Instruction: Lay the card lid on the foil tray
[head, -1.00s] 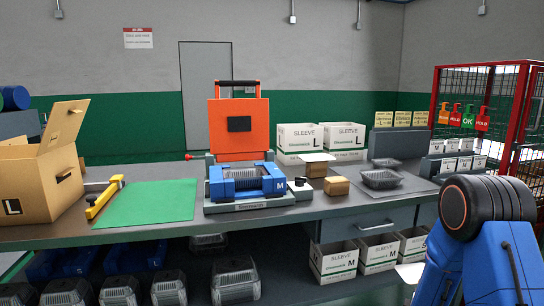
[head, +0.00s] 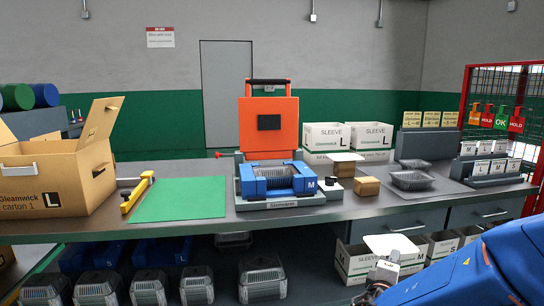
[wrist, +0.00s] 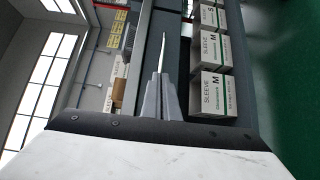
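The card lid (head: 391,245) is a white sheet held roughly level in front of the bench. My gripper (head: 386,266) is shut on its near edge. In the wrist view the card lid (wrist: 164,52) appears edge-on as a thin pale line between the fingers of my gripper (wrist: 161,92). A foil tray (head: 413,185) sits on the grey mat at the bench's right. Another foil tray (head: 279,169) sits in the blue sealer nest marked M. The lid is apart from both, lower in the picture. The sealer's orange cover stands open.
A small brown block (head: 367,187) and a stack topped with white (head: 343,166) stand between sealer and mat. Sleeve boxes (head: 365,262) sit below the bench edge behind my gripper. A green mat (head: 180,199) lies clear at left.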

